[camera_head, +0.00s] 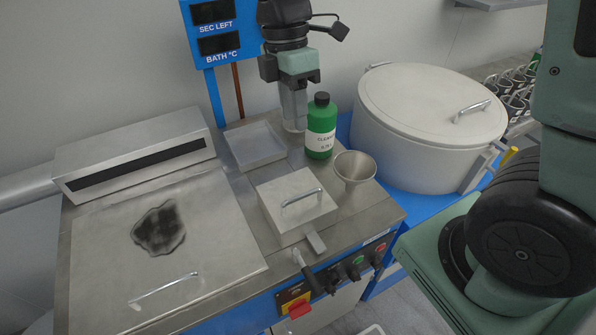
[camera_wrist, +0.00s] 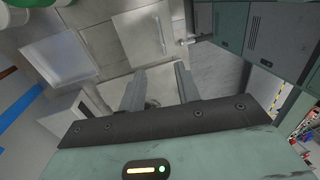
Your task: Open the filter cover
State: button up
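A square metal cover (camera_head: 290,203) with a bar handle (camera_head: 302,197) lies flat and closed on the steel worktop; I take it to be the filter cover. It also shows in the wrist view as a pale square lid (camera_wrist: 138,38) with its handle along one side. My gripper (camera_head: 294,122) points down behind the cover, to the left of the green bottle (camera_head: 321,128) in the head view. In the wrist view its two fingers (camera_wrist: 158,72) are apart, with nothing between them. The gripper is not touching the cover or its handle.
A metal funnel (camera_head: 355,170) stands right of the cover. A shallow tray (camera_head: 256,145) lies behind it. A large lidded pot (camera_head: 429,115) stands at right. A broad stained lid (camera_head: 100,233) with a handle lies at left. Knobs and a red switch (camera_head: 298,308) line the front.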

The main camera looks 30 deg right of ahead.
jog(key=p, duration=0.3)
send_over(301, 209)
jog(key=w, duration=0.1)
jog(key=f, duration=1.6)
jog(key=shift+d+f, duration=0.25)
jog(key=shift+d, duration=0.15)
grip_shut()
